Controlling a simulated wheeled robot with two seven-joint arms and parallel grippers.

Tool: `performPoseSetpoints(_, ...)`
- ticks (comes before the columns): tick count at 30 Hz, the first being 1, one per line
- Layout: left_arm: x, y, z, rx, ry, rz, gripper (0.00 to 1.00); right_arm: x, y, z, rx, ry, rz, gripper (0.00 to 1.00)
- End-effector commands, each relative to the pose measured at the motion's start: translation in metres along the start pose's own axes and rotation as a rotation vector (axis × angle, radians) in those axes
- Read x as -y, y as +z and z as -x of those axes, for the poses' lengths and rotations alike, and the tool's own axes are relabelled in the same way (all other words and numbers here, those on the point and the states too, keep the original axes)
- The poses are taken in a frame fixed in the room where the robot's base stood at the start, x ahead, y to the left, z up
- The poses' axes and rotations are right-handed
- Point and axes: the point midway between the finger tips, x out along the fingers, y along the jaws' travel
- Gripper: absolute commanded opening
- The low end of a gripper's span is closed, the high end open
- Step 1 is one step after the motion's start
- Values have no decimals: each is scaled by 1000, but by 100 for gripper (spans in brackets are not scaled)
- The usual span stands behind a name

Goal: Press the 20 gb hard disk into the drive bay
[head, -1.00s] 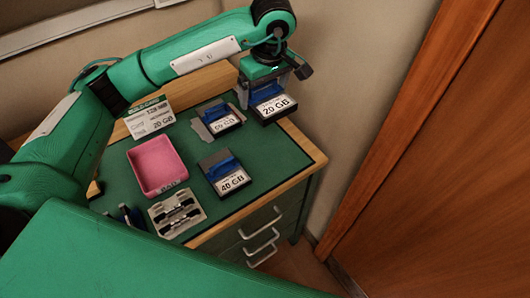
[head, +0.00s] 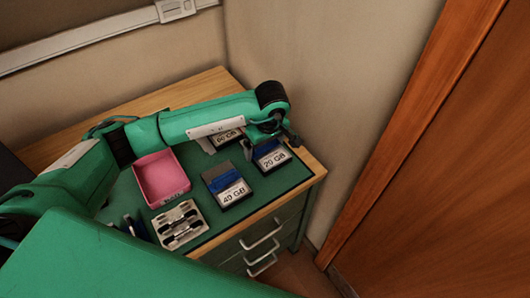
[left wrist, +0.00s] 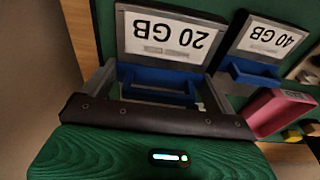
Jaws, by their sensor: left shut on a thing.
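The 20 GB hard disk (head: 271,155) is a dark block with a white label and a blue handle, near the right end of the green mat. In the left wrist view its label (left wrist: 165,38) shows upside down. My left gripper (head: 262,142) is shut on its blue handle (left wrist: 160,84). The disk is over the mat; I cannot tell if it touches. I cannot make out a drive bay in either view. My right gripper is not in view.
The 40 GB disk (head: 229,188) lies left of and in front of the held one. Another disk (head: 228,137), partly behind my arm, is at the back. A pink tray (head: 160,200) and a pale tool rack (head: 194,236) are on the left. A wall stands close on the right.

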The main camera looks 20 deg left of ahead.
Motion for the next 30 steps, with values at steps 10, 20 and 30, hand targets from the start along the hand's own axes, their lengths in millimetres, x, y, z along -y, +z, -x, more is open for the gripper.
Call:
performPoseSetpoints(10,0,5,-29,0,-1,1,78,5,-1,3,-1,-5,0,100)
performPoseSetpoints(20,-1,7,-44,-1,3,0,78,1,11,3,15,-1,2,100)
performPoseSetpoints(30,0,7,-49,0,1,0,100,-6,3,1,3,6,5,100)
